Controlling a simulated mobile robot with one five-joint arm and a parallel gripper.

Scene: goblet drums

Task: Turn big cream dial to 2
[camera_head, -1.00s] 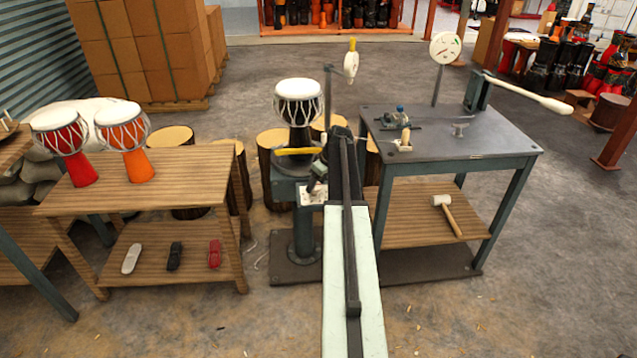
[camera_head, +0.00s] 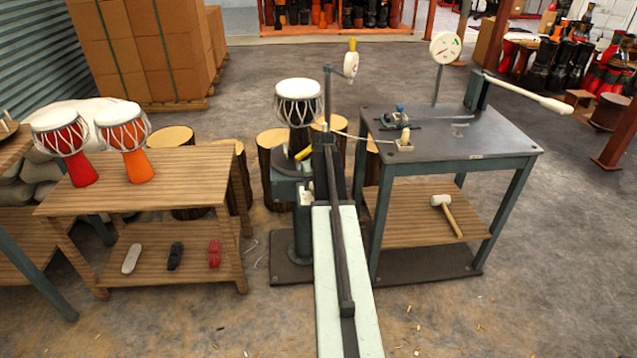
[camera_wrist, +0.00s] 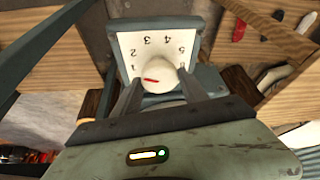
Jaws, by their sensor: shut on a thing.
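The big cream dial (camera_wrist: 166,76) sits on a pale numbered panel (camera_wrist: 128,43) in the wrist view. The panel's numbers appear upside down. A red mark on the dial points left in the picture, near the 1. My gripper (camera_wrist: 162,86) is shut on the dial, one finger on each side of it. In the head view my arm reaches to the green-grey drum stand (camera_head: 303,225) and hides most of the panel.
A cream-topped drum (camera_head: 299,98) stands on top of the stand. A metal-topped bench (camera_head: 480,136) with a long lever (camera_head: 525,92) is close on the right. A wooden table (camera_head: 180,165) with two drums is left. Open floor lies in front.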

